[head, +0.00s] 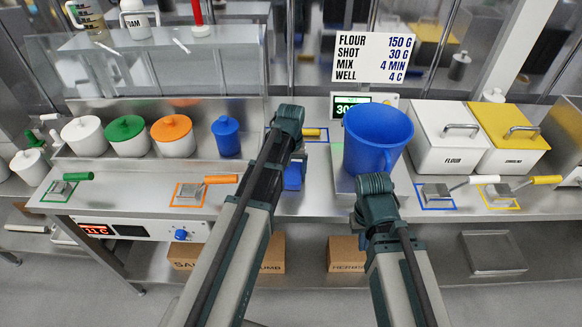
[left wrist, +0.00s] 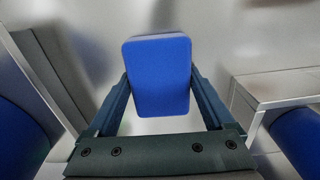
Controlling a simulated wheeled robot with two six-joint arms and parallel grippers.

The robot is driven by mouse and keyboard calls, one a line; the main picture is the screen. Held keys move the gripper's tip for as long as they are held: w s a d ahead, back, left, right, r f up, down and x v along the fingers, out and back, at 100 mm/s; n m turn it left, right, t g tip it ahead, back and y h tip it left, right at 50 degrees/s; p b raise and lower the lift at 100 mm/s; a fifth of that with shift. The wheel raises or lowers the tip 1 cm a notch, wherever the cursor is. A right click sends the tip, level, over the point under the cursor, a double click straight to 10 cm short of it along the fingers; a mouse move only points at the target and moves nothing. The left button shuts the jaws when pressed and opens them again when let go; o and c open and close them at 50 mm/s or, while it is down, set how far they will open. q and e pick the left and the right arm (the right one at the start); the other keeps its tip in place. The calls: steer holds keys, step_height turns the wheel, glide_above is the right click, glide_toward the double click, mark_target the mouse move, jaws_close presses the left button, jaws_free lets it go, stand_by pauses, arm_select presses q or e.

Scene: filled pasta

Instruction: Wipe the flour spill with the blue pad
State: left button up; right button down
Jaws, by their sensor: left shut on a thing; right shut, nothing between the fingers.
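The blue pad (left wrist: 160,75) is a flat, rounded rectangle held between the two fingers of my left gripper (left wrist: 160,85). In the head view part of the blue pad (head: 293,174) shows beside my left wrist, over the steel worktop. Whether it touches the worktop I cannot tell. I cannot make out a distinct flour spill; pale patches on the steel in the left wrist view may be reflections. My right gripper (head: 374,188) is shut and empty in front of the blue jug, its fingers mostly hidden.
A large blue jug (head: 378,138) stands on a scale at centre right. White (head: 450,139) and yellow (head: 510,137) lidded bins stand to its right. Lidded pots (head: 127,138) line the left, with scoops (head: 205,186) in front. The worktop's front edge is close.

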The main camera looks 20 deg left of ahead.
mark_target(291, 183)
arm_select(q)
steer(key=shift+s, duration=0.2)
steer(key=shift+s+d+f, duration=0.1)
steer(key=shift+s+d, duration=0.1)
steer(key=shift+s, duration=0.45)
steer(key=shift+s+d, duration=0.25)
steer(key=shift+s, duration=0.45)
steer(key=shift+s+d+f, duration=0.1)
steer(key=shift+s+d, duration=0.1)
steer(key=shift+s, duration=0.45)
steer(key=shift+r, duration=0.15)
step_height(291, 183, up, 6)
steer(key=p, duration=0.5)
steer(key=shift+w+p, duration=0.15)
steer(key=shift+p, duration=0.25)
steer(key=shift+a, duration=0.1)
step_height(291, 183, up, 3)
steer(key=p, duration=0.3)
